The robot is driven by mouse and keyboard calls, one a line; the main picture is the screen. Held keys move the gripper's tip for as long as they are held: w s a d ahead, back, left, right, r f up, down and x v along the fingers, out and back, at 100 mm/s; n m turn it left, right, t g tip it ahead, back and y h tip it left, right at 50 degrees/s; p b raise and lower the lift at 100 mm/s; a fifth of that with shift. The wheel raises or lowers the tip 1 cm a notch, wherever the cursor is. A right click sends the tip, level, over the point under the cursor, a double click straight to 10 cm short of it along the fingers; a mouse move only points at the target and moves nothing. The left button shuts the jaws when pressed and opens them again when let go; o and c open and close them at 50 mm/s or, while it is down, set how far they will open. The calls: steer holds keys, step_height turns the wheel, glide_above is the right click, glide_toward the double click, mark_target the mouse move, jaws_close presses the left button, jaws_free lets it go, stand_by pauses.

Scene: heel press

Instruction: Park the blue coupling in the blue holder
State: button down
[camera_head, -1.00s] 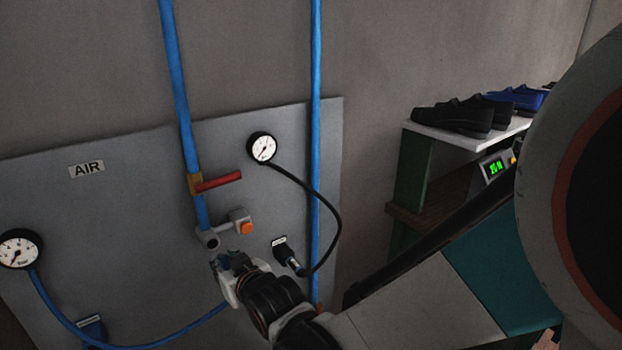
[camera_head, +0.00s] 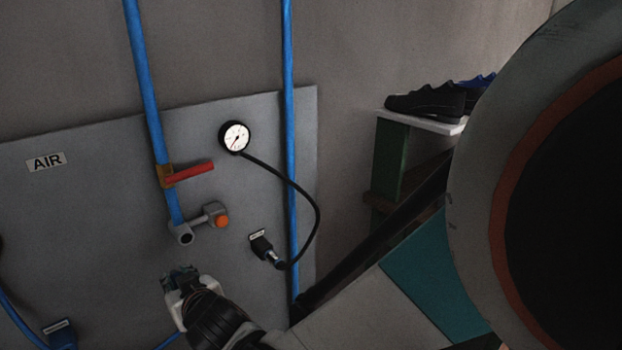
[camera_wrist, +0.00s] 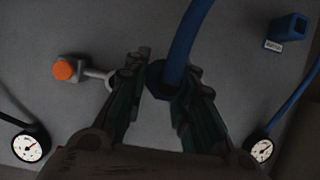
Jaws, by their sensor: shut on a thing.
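My gripper (camera_head: 178,278) is below the pipe outlet (camera_head: 184,235) on the grey panel, apart from it in the head view. In the wrist view its two fingers (camera_wrist: 155,100) are closed on the blue coupling (camera_wrist: 162,80), a dark blue collar on the end of the blue hose (camera_wrist: 188,40). The fingers hide part of the coupling. The blue holder (camera_head: 60,334) is low at the left in the head view. It also shows at the upper right of the wrist view (camera_wrist: 288,27), with a label beside it and its opening apparently empty.
A red valve lever (camera_head: 189,173) and an orange button (camera_head: 222,221) sit above my gripper. A black holder (camera_head: 261,245) carries the black hose's coupling. A gauge (camera_head: 234,137) hangs above. Shoes (camera_head: 428,101) stand on a shelf at right. The panel left of my gripper is mostly clear.

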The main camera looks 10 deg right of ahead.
steer(key=s+a+f, duration=0.6)
steer(key=a+f, duration=0.1)
steer(key=a, duration=0.4)
steer(key=s+a+f, duration=0.7)
steer(key=a, duration=0.4)
steer(key=shift+s+a+f+b, duration=0.3)
steer(key=shift+f+b, duration=0.1)
steer(key=shift+b, duration=0.05)
stand_by(1.7)
steer(key=shift+w+a, duration=0.1)
steer(key=shift+w, duration=0.05)
steer(key=shift+w+a, duration=0.4)
steer(key=shift+w, duration=0.25)
steer(key=shift+w+a, duration=0.4)
steer(key=shift+w, duration=0.3)
steer(key=shift+w+a, duration=0.4)
steer(key=shift+w, duration=0.25)
steer(key=shift+w+a, duration=0.35)
steer(key=shift+w, duration=0.2)
stand_by(1.0)
